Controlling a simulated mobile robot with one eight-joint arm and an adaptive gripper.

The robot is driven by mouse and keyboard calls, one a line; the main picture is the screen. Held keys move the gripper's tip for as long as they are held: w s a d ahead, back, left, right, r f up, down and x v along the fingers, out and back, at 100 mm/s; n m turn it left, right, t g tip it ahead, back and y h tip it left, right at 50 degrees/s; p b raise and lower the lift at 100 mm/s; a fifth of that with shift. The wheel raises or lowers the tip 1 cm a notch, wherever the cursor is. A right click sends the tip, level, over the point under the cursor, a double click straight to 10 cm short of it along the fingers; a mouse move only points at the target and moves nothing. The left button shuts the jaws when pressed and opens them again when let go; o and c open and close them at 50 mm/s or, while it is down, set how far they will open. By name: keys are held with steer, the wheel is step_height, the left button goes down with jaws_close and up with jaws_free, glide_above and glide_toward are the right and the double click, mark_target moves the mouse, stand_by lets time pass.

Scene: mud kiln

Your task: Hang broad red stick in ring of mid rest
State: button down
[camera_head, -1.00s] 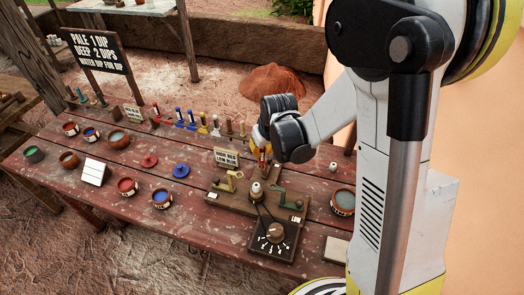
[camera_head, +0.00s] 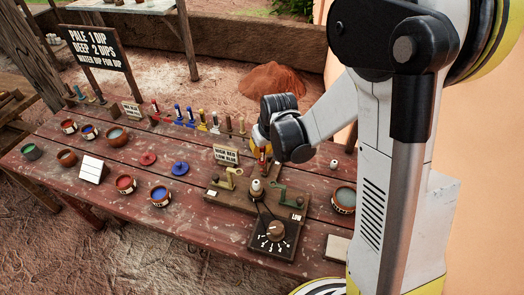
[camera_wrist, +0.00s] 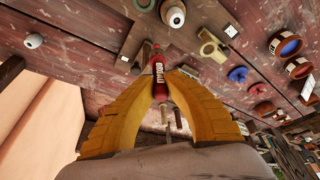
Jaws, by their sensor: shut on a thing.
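My gripper (camera_head: 263,150) is shut on the broad red stick (camera_wrist: 159,76), whose side reads BROAD in the wrist view. The stick also shows below the fingers in the head view (camera_head: 262,160), roughly upright and just behind the wooden stand. The yellow fingertips (camera_wrist: 160,88) press on its two sides. The wooden stand (camera_head: 225,199) carries a brass holder (camera_head: 228,178) on the left, a white knob (camera_head: 256,185) in the middle and a green holder (camera_head: 281,192) on the right by a LOW label. I cannot tell which part is the mid rest's ring.
A dial box (camera_head: 274,235) stands in front of the stand. Several coloured sticks stand in a row along the back. A bowl (camera_head: 343,200) is at right; paint pots and lids lie left.

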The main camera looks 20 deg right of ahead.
steer(key=shift+f, duration=0.1)
stand_by(0.3)
steer(key=shift+f+b, duration=0.3)
steer(key=shift+b, duration=0.2)
steer(key=c, duration=0.9)
jaws_free()
steer(key=shift+c, duration=0.2)
steer(key=shift+r, duration=0.1)
steer(key=shift+r+p, duration=2.6)
steer(key=shift+r, duration=1.1)
